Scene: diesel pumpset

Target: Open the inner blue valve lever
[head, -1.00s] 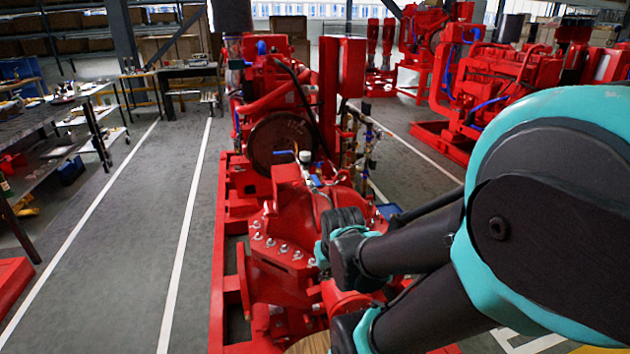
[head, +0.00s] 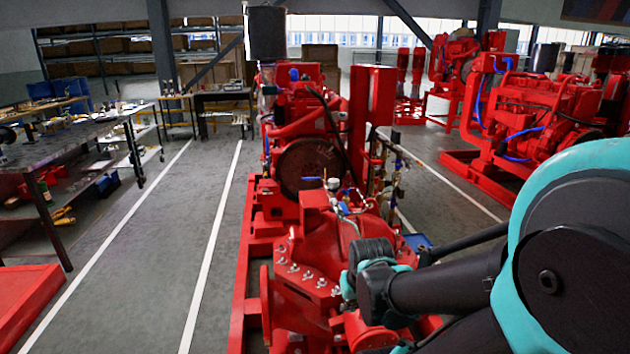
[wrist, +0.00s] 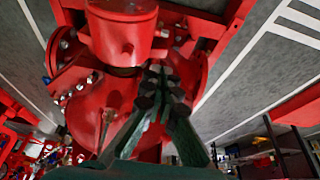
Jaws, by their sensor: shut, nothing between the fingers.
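My gripper (wrist: 160,88) shows in the wrist view with its teal fingers together and dark tips touching, empty in front of a red pump casing (wrist: 105,100). In the head view my arm reaches in from the right over the red pump, and the gripper itself is hidden. Small blue parts (head: 345,208) sit among the fittings behind the pump, in front of the round engine flywheel. A blue-tipped piece (head: 312,179) is beside them. I cannot tell which of these is the inner blue valve lever. No blue lever is clear near the fingertips.
The red pumpset (head: 308,165) stands on a red base frame with pipes and fittings along its right side. Another red engine set (head: 545,105) stands at the back right. A workbench (head: 75,140) is at left. The marked floor lane between is clear.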

